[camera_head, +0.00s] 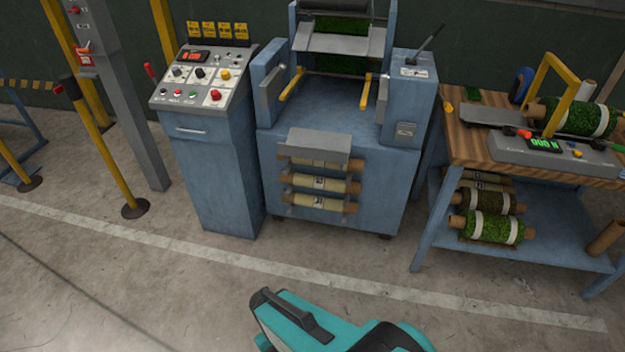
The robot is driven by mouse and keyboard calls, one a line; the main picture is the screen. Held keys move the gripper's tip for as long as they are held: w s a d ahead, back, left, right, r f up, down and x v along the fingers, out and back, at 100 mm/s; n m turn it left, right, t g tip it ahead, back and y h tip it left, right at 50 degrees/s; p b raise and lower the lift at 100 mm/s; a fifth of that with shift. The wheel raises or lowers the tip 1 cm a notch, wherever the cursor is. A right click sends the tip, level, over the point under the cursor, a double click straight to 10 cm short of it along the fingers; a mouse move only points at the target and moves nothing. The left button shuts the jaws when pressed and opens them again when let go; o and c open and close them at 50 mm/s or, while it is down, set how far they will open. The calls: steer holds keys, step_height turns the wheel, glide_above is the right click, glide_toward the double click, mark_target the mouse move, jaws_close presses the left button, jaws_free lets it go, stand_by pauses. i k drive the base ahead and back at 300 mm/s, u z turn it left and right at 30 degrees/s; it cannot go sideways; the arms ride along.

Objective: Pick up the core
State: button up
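A bare brown cardboard core (605,238) leans at the right end of the lower shelf, close to the picture's right edge. It looks like an empty tube. Other tubes also show: a pale one (587,90) stands at the back of the workbench top, and cream-wrapped rolls (320,183) lie on the rack at the front of the blue machine. I cannot tell which one the task means. My gripper is not in view. A teal and black part of my own body shows at the bottom centre, apart from all of these.
The workbench (470,150) carries a scale (545,145) and a turf roll (575,117). More turf rolls (492,228) lie on its lower shelf. A control console (215,175) stands left of the blue machine (385,190). Yellow posts (120,175) stand left. The front floor is clear.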

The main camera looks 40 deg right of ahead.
mark_target(329, 184)
steer(key=u, duration=0.35)
steer(key=i, duration=1.2)
steer(key=u, duration=0.25)
